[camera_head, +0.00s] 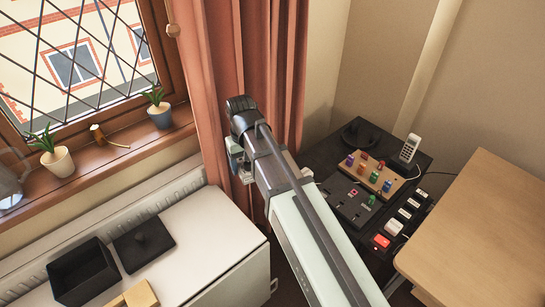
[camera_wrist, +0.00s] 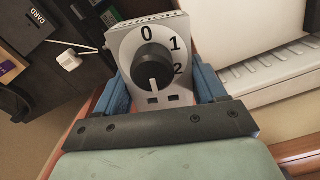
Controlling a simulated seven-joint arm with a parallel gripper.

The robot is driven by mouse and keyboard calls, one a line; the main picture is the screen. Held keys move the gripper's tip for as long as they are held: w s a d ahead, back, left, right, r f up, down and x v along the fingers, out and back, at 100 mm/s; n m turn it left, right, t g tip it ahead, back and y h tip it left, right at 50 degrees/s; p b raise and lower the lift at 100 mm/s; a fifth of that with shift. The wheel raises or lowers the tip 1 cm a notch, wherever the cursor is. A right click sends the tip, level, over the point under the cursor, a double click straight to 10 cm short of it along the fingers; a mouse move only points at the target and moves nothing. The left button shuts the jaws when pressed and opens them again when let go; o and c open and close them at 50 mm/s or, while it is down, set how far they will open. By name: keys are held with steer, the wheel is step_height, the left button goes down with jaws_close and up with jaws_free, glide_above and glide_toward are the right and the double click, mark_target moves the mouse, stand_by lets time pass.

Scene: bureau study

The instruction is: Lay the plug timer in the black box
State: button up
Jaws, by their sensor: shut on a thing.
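The plug timer (camera_wrist: 187,45) is pale grey with a black dial and the marks 0, 1 and 2, with two slots below the dial. My gripper (camera_wrist: 160,88) is shut on it, with a blue finger on each side. In the head view my arm hides most of the gripper and the timer, in front of the curtain. The black box (camera_head: 84,271) is open-topped and stands on the white cabinet at lower left, apart from and to the left of my gripper. Its inside looks dark and empty.
A wooden block (camera_head: 135,296) is at the cabinet's front. Potted plants (camera_head: 160,112) stand on the windowsill. A dark table (camera_head: 330,150) at right bears a phone (camera_head: 410,148), a socket panel and several plugs.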

steer(key=s+a+n, duration=1)
steer(key=s+a, duration=0.6)
steer(key=a, duration=0.5)
steer(key=s+a+n, duration=1.1)
steer(key=s+a, duration=0.6)
steer(key=a, duration=0.4)
steer(key=shift+s+a+r, duration=0.25)
steer(key=shift+a+r, duration=0.05)
steer(key=shift+a, duration=0.1)
steer(key=shift+f, duration=0.15)
steer(key=shift+f, duration=2.55)
steer(key=o, duration=1.3)
steer(key=shift+c, duration=0.2)
